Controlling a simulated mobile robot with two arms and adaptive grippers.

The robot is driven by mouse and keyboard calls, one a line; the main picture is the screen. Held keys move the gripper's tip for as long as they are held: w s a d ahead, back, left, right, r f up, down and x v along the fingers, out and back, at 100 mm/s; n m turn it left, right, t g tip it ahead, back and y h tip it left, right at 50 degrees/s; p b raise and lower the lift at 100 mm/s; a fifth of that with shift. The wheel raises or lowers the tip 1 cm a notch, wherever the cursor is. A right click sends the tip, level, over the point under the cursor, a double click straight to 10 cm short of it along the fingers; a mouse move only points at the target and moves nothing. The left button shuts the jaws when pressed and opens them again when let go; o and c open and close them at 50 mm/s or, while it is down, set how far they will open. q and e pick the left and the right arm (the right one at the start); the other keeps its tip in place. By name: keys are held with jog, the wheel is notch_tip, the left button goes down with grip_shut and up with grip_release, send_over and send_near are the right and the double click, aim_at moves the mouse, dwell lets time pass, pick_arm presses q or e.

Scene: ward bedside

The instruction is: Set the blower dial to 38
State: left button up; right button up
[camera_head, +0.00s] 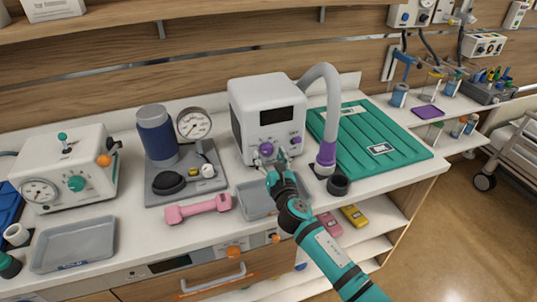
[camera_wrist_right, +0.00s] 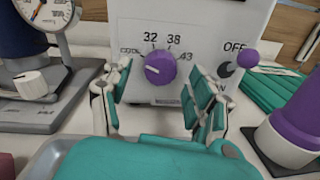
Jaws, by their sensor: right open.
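The blower (camera_head: 268,100) is a white box with a dark display and a grey hose, standing at the back of the counter. Its purple dial (camera_wrist_right: 160,68) is on the front panel, with marks 32, 38 and 43 around it and a partly unreadable word at left. The white line on the dial points left, away from 38. The dial also shows in the head view (camera_head: 266,146). My right gripper (camera_wrist_right: 158,105) is open in front of the panel, one finger on each side below the dial, seemingly not touching it. My left gripper is not in view.
A purple-knobbed lever (camera_wrist_right: 246,60) marked OFF and ON is right of the dial, near my right finger. A purple hose end (camera_head: 326,153) stands at right. A grey tray (camera_head: 250,209) lies below my arm, a pink dumbbell (camera_head: 197,209) left of it.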

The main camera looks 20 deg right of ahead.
jog(key=shift+w, duration=0.65)
jog(key=c, duration=1.2)
jog(key=shift+o, duration=0.2)
